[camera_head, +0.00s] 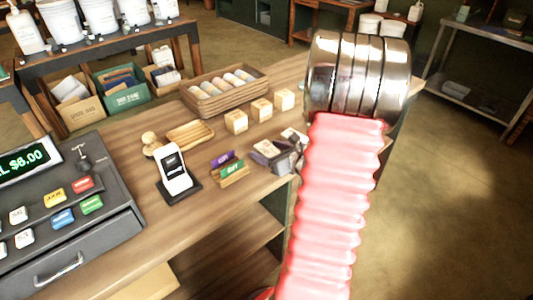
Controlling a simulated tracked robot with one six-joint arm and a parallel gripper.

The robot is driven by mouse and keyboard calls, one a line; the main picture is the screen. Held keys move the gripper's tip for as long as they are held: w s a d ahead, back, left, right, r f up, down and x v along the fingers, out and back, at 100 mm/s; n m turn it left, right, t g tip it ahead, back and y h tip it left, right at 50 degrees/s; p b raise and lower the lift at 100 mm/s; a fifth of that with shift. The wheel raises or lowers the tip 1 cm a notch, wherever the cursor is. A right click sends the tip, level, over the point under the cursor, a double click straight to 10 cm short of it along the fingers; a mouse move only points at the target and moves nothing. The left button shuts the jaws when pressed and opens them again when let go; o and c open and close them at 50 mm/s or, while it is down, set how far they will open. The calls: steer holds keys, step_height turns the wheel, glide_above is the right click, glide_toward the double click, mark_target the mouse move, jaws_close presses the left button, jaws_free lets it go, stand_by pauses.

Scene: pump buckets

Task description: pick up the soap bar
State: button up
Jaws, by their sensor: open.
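Small wrapped blocks (268,148), greyish-lilac and dark, lie in a loose group on the wooden counter, just left of my arm. A pale block (293,135) lies behind them, partly covered by the arm. Three cream cubes (236,121) with printed faces stand in a row further back. I cannot tell which of these is the soap bar. My red ribbed arm with metal rings rises through the right half of the view. My gripper is not clearly visible; the arm hides part of the counter's right end.
The counter holds a cash register (62,205), a card reader (176,172), a gift card stand (231,170), a wooden dish (190,135) and a wooden tray (225,103) with several rolls. A table (115,47) with white buckets stands behind. Open floor lies right.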

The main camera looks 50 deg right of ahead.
mark_target(268, 149)
steer(key=shift+c, duration=0.3)
steer(key=c, duration=1.2)
steer(key=shift+o, duration=0.2)
steer(key=shift+r, duration=5.05)
